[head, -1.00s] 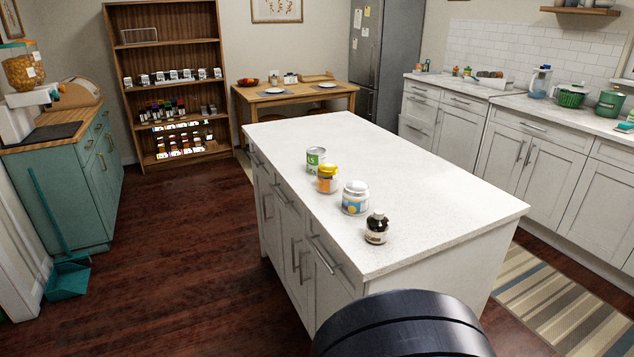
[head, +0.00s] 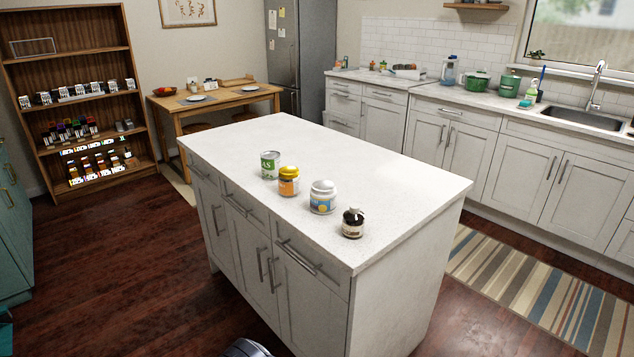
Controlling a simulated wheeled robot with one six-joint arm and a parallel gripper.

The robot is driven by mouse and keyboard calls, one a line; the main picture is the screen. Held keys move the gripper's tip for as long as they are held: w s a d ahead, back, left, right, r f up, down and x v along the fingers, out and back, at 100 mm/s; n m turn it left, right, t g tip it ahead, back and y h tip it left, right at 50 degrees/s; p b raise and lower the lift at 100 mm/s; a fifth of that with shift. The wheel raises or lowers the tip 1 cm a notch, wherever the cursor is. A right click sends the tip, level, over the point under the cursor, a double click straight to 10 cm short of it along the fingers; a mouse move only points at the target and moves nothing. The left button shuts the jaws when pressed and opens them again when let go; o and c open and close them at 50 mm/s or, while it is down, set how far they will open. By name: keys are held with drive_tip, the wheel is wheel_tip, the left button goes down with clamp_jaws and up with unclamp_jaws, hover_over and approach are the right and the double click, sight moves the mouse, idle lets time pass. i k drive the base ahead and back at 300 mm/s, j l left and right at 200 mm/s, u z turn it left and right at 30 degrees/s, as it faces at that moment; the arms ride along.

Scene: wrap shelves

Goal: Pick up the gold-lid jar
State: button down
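A jar with a gold-yellow lid (head: 289,181) and an orange label stands upright on the white island top (head: 340,150). It is second from the back in a slanting row. A green and white can (head: 270,165) stands behind it to the left. A white-lidded jar (head: 322,197) and a dark bottle (head: 353,223) stand in front of it to the right. The fingers of my gripper are not in view. Only a dark rounded part of my own arm shows at the bottom edge, well below the jar.
The island's drawers and handles (head: 300,257) face the open wooden floor (head: 120,270). A wooden shelf (head: 72,90) with several small items stands at the back left. White counters (head: 440,130) line the right. A striped rug (head: 530,285) lies before them.

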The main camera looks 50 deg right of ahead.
sight(288, 176)
drive_tip(key=z, duration=1.2)
